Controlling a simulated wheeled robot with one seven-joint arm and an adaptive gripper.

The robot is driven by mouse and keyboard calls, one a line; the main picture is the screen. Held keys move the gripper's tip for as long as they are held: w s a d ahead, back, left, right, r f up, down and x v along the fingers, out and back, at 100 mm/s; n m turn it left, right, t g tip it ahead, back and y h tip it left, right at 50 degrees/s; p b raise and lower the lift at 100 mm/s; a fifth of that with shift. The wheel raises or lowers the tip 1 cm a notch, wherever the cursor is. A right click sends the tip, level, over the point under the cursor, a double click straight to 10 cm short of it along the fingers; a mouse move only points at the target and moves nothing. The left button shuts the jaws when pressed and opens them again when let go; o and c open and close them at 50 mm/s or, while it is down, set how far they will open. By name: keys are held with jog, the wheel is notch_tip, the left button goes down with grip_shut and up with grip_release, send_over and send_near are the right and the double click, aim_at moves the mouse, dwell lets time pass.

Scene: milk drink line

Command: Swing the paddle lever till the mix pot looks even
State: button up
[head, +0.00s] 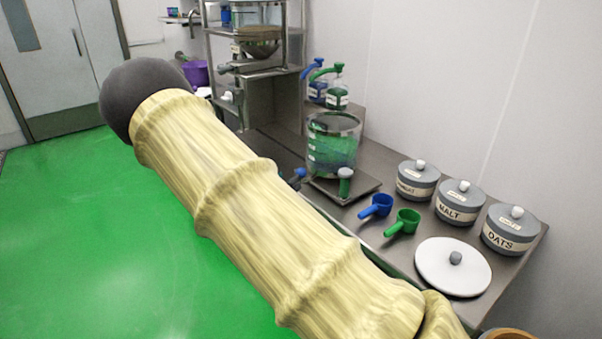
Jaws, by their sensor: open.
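A clear vessel (333,135) with pale level marks stands upright on a dark flat base (322,192) on the steel counter. Green shows through its wall; I cannot tell whether its contents are even. A glass hopper with a rounded bottom (257,40) and brownish contents sits higher on the steel rack. I cannot tell for certain which vessel is the mix pot or which part is the paddle lever. My gripper is out of view.
My sleeved arm crosses the foreground, hiding the counter's front. Blue (376,206) and green (403,222) scoops, lidded jars (460,205) and a white lid (453,267) occupy the right counter. Pump bottles (337,95) stand behind the vessel. Green floor (70,240) is clear at left.

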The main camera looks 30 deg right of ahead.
aim_at(301, 172)
jog(key=p+x, duration=0.1)
jog(key=x, duration=0.7)
jog(key=shift+w+d+f, duration=0.1)
grip_shut()
